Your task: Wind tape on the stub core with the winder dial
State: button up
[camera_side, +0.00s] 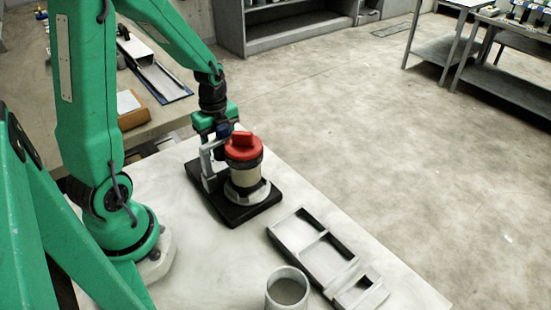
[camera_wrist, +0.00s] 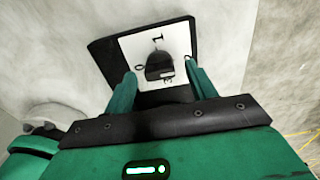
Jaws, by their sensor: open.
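The winder stands on the bench in the side view, on a black base (camera_side: 259,209). A pale cylinder (camera_side: 245,177), likely the stub core, stands upright on its light grey flange, under a red knobbed cap (camera_side: 243,147). My gripper (camera_side: 213,130) is behind the cap, over the far part of the base; its fingertips are partly hidden.
A grey divided tray (camera_side: 284,228) lies to the right of the winder, and a grey open cup (camera_side: 288,290) stands at the front. The white bench top (camera_side: 215,265) is clear between them and my base. A side bench (camera_side: 150,128) holds a long box and a brown block.

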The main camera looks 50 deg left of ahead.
jog(key=shift+r, duration=3.05)
jog(key=shift+w+d+r, duration=0.1)
jog(key=shift+r, duration=0.15)
jog(key=d+r+n+t, duration=0.1)
jog(key=d+r+n, duration=0.1)
jog(key=r+n, duration=0.1)
jog(key=s+d+r+n+t, duration=0.1)
jog(key=d+r+n, duration=0.2)
jog(key=r, duration=0.1)
jog(key=s+d+r+n+t, duration=0.1)
jog(key=d+r+n, duration=0.2)
jog(key=r, duration=0.1)
jog(key=shift+s+t+y, duration=0.1)
jog(key=shift+t+y, duration=0.2)
jog(key=s+d+r+n+t, duration=0.1)
jog(key=s+d+n+t, duration=0.1)
jog(key=s+d+n, duration=0.3)
jog(key=n, duration=0.4)
jog(key=shift+s+r, duration=0.3)
